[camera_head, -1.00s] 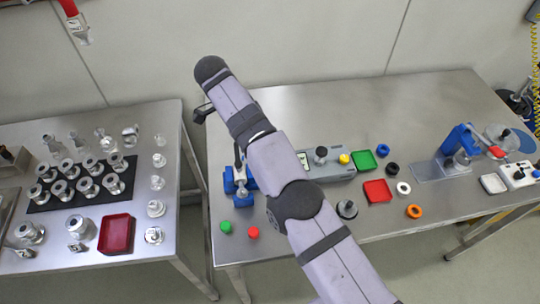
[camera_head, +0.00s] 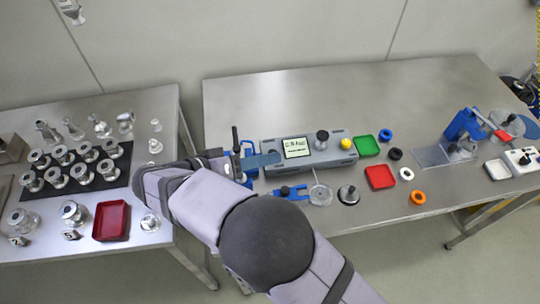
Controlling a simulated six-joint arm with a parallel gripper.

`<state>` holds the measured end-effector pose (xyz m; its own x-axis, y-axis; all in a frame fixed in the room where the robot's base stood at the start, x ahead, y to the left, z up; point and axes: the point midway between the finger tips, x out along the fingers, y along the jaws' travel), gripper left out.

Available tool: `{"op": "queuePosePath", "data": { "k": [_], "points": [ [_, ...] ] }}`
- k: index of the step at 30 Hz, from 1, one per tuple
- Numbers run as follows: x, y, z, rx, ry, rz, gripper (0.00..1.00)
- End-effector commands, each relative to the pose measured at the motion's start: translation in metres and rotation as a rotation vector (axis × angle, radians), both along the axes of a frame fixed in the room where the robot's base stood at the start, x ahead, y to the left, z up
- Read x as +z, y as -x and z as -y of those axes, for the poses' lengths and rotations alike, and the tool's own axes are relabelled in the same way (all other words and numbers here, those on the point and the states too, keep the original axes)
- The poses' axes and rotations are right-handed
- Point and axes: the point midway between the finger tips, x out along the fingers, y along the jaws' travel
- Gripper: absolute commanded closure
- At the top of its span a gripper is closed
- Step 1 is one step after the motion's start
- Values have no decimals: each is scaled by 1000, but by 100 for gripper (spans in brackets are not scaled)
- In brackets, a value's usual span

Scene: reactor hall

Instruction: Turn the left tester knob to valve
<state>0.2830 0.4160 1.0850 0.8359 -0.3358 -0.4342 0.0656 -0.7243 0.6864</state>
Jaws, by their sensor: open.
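The tester (camera_head: 302,165) is a long grey box with a lit screen on the right table. A black knob (camera_head: 322,138) stands upright on its top, right of the screen, with a yellow button (camera_head: 346,143) beside it. I cannot read the knob's setting. I cannot make out another knob at its left end. My gripper (camera_head: 232,166) is open, by the tester's left end next to the blue fixture (camera_head: 249,163). It is small and partly hidden by my wrist. It is clear of the black knob.
A black upright lever (camera_head: 235,139) rises by the blue fixture. A blue clamp (camera_head: 290,193), a clear disc (camera_head: 320,194) and a metal disc (camera_head: 348,195) lie in front of the tester. Green (camera_head: 367,146) and red (camera_head: 380,177) trays stand right. The table behind the tester is clear.

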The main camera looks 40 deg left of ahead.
Motion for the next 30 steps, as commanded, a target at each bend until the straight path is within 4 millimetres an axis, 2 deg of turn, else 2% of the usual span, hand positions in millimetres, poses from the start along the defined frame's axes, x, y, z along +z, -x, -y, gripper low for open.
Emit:
{"op": "queuePosePath", "data": {
  "k": [1, 7, 11, 15, 19, 24, 30],
  "points": [
    [-6, -7, 8, 105, 150, -8, 59],
    [-35, -25, 17, 508, 758, -76, 59],
    [-52, -27, 14, 736, 1125, -121, 59],
    [-65, -25, 0, 946, 1477, -149, 59],
    [-71, -22, -16, 1089, 1742, -163, 59],
    [-78, -18, -21, 1196, 2000, -203, 59],
    [-79, -18, -22, 1232, 2156, -226, 59]
  ]
}}
